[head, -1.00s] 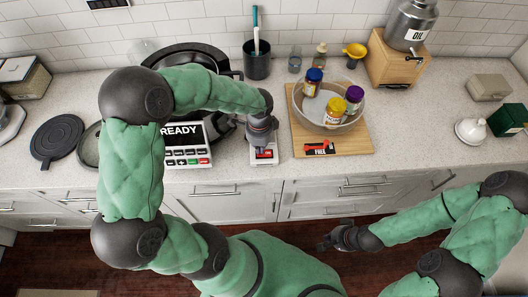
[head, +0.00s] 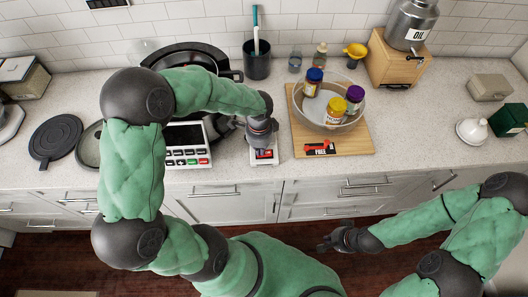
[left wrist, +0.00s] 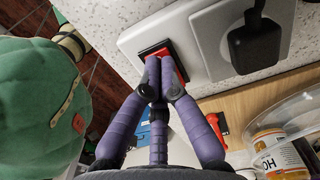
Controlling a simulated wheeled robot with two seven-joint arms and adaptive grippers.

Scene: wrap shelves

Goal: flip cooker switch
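The cooker switch (left wrist: 183,68) is a red rocker in a black frame on a white plate in the left wrist view. The plate (head: 262,161) also lies on the counter in the head view. My left gripper (left wrist: 160,66) has its purple fingers together, with the tips at the switch and partly covering it; the gripper also shows in the head view (head: 263,144). It holds nothing. The white control panel (head: 184,135) left of it has a dark, blank display. My right gripper (head: 327,242) is away from the counter, low in front of the drawers, its fingers apart and empty.
A black plug (left wrist: 255,45) sits in a socket beside the switch. To the right, a wooden board (head: 352,143) carries a glass bowl (head: 330,122) with several jars. A black utensil cup (head: 257,66) stands behind.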

